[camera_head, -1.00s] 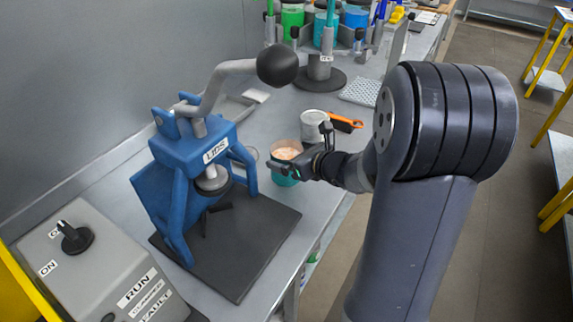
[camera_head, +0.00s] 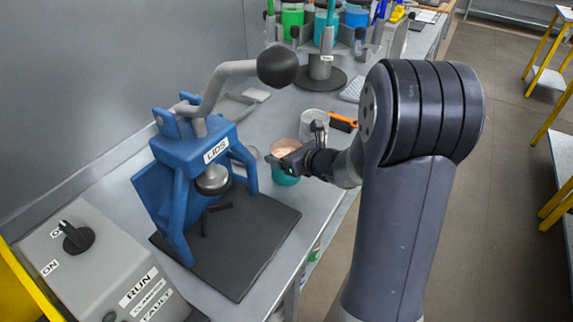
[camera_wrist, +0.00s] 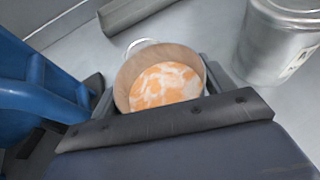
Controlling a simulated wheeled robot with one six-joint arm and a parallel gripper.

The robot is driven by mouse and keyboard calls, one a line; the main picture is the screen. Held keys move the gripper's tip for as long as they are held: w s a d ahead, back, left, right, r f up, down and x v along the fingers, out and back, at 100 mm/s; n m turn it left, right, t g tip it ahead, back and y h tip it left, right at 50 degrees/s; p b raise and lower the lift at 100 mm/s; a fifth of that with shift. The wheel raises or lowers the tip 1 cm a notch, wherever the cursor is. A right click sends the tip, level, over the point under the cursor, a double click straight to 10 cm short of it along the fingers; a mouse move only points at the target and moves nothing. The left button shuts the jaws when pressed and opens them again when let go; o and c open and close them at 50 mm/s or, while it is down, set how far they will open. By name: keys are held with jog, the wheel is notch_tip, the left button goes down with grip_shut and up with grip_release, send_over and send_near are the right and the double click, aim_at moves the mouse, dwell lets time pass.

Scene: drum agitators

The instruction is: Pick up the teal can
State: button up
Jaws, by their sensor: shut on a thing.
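The teal can (camera_head: 284,179) stands upright on the grey bench, right of the blue lid press. Its open top shows an orange and white content, seen from above in the wrist view (camera_wrist: 160,86). My gripper (camera_head: 297,160) is at the can's upper part and shut on it. In the wrist view my gripper (camera_wrist: 160,112) covers the can's near side, so the fingertips' contact is mostly hidden. I cannot tell whether the can's base is clear of the bench.
The blue lid press (camera_head: 190,160) with its black base plate stands close on the left; its knobbed lever reaches over the bench. A metal can (camera_head: 313,122) stands just behind, beside an orange-handled tool (camera_head: 343,122). A drum carousel (camera_head: 320,70) is farther back.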

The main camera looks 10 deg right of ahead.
jog(key=c, duration=0.5)
jog(key=shift+r, duration=0.15)
